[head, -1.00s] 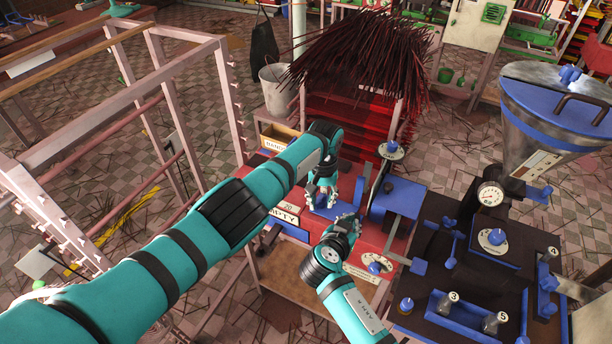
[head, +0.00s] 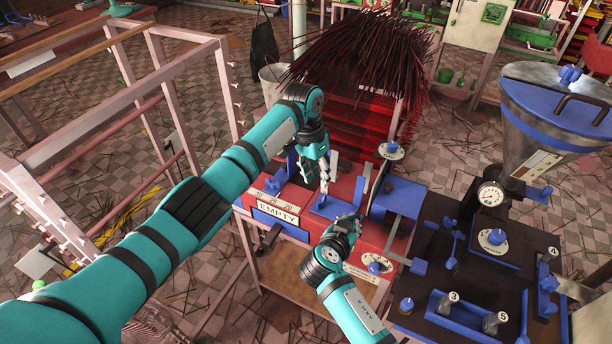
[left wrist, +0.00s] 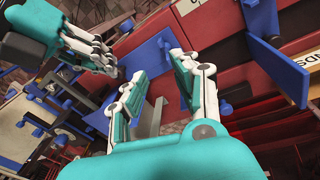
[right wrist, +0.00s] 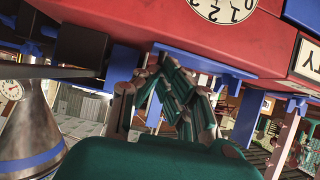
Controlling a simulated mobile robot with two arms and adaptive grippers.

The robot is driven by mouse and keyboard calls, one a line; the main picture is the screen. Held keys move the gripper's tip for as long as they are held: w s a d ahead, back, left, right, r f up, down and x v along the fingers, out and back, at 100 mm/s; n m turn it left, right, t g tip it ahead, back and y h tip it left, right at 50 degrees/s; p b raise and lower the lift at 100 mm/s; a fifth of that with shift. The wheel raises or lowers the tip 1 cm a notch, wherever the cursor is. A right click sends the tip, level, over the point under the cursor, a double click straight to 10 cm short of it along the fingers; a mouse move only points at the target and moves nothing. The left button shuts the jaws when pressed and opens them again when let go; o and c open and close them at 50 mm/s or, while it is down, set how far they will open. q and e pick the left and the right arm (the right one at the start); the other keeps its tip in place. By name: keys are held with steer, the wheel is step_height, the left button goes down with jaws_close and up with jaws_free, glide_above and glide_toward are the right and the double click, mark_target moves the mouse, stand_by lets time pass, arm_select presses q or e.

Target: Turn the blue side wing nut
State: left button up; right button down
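The red machine body (head: 345,190) stands in the middle of the head view. A blue plate (head: 322,209) is on it, and this plate also shows in the left wrist view (left wrist: 147,52). My left gripper (head: 324,191) points down over this plate; its fingers are apart with nothing between them. A small blue part (left wrist: 225,108) on the red side, right of those fingers, may be the wing nut; I cannot tell for sure. My right gripper (head: 352,220) is low at the machine's front, beneath a blue flange (right wrist: 205,64). Its fingertips are close together, and their grip is unclear.
A dial (head: 376,262) is at the lower front. Blue fixtures and a black bench (head: 470,270) stand at the right. Dark incense sticks (head: 355,55) are piled behind. My two grippers are close together.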

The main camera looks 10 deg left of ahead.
mark_target(320, 201)
arm_select(q)
steer(key=f+m+h, duration=0.1)
steer(key=f+m, duration=0.1)
steer(key=m, duration=0.1)
steer(key=f+m, duration=0.3)
steer(key=m, duration=0.1)
steer(key=f+m+h, duration=0.1)
steer(key=f+m, duration=0.1)
steer(key=m, duration=0.1)
steer(key=shift+w+d+f+m+h, duration=0.15)
steer(key=shift+w+f+m+h, duration=0.15)
steer(key=shift+d+f, duration=0.15)
steer(key=shift+f, duration=0.15)
steer(key=shift+s+f, duration=0.3)
steer(key=shift+f, duration=0.25)
steer(key=shift+f+n+t, duration=0.25)
steer(key=shift+n+t, duration=0.45)
steer(key=shift+n, duration=0.7)
steer(key=n, duration=0.2)
steer(key=n+t+y, duration=0.1)
steer(key=n, duration=0.2)
steer(key=shift+d+t, duration=0.1)
steer(key=shift+t, duration=0.2)
steer(key=v, duration=1.2)
steer(key=shift+r, duration=0.25)
